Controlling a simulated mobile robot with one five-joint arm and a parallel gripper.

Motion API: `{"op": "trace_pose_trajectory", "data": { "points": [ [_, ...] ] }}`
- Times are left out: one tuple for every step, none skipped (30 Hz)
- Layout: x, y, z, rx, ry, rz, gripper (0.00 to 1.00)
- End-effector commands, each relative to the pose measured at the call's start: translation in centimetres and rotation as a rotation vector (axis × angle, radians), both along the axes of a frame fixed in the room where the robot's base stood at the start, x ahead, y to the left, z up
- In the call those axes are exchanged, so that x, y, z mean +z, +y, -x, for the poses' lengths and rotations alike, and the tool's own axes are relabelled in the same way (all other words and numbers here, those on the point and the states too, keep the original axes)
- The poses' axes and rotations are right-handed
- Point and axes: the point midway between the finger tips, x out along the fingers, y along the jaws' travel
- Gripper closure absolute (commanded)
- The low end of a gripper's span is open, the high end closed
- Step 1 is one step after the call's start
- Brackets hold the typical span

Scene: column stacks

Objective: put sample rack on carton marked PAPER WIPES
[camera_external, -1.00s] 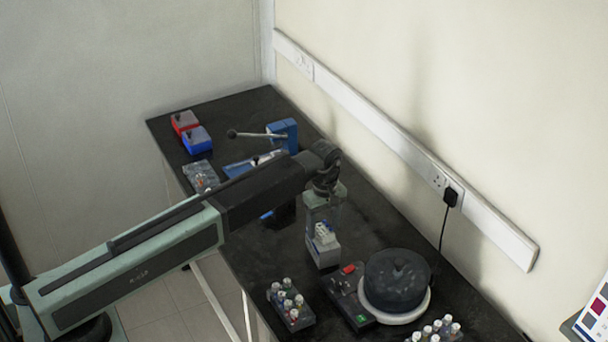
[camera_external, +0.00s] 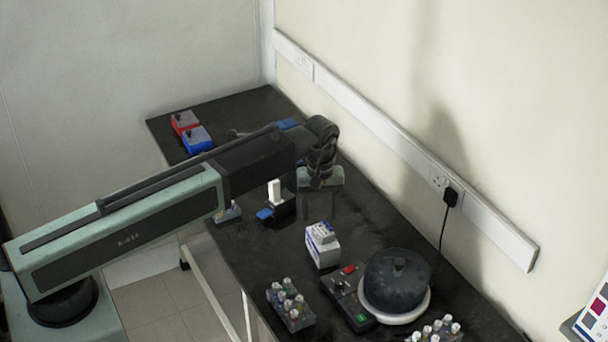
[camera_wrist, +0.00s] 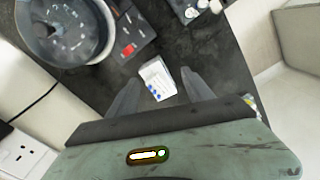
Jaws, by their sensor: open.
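A white carton with blue print (camera_external: 323,253) stands upright on the dark bench; its lettering is too small to read. A small pale rack (camera_external: 321,233) sits on top of it. In the wrist view the white rack and carton (camera_wrist: 157,80) show beyond my fingers, with blue spots along the near edge, and I cannot separate the two clearly there. My gripper (camera_external: 320,210) is open and empty, above and behind the carton, apart from it. In the wrist view its two fingers (camera_wrist: 160,88) stand wide on either side of the rack's line.
A round dark-lidded device on a white base (camera_external: 396,283) and a control box (camera_external: 350,297) stand close right of the carton. Racks of capped tubes (camera_external: 290,304) (camera_external: 436,330) lie at the front. A dark holder with a white block (camera_external: 275,200) is left of my gripper.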

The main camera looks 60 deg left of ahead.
Motion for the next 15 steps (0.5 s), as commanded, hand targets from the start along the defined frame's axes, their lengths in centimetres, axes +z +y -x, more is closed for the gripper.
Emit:
{"op": "trace_pose_trajectory", "data": {
  "points": [
    [0.0, -2.6, 3.6, -0.174, 0.0, 0.0, 0.41],
    [0.0, -3.9, 5.1, -0.292, 0.0, 0.0, 0.41],
    [0.0, -5.4, 7.1, -0.447, 0.0, 0.001, 0.41],
    [0.0, -6.5, 8.5, -0.559, 0.0, 0.001, 0.41],
    [0.0, -7.4, 9.7, -0.664, 0.0, 0.001, 0.41],
    [0.0, -8.5, 11.3, -0.792, -0.001, 0.001, 0.41],
    [0.0, -9.2, 12.2, -0.874, -0.001, 0.001, 0.41],
    [0.0, -9.7, 13.0, -0.946, -0.001, 0.001, 0.41],
    [0.0, -10.3, 13.8, -1.023, -0.001, 0.001, 0.41],
    [0.0, -10.6, 14.2, -1.067, -0.001, 0.001, 0.41],
    [0.0, -10.8, 14.5, -1.099, -0.001, 0.001, 0.41],
    [0.0, -11.0, 14.6, -1.127, -0.001, 0.001, 0.41],
    [0.0, -11.0, 14.6, -1.138, -0.001, 0.001, 0.41],
    [0.0, -11.0, 14.6, -1.143, -0.001, 0.001, 0.41],
    [0.0, -11.0, 14.5, -1.144, -0.001, 0.001, 0.41]
  ]
}}
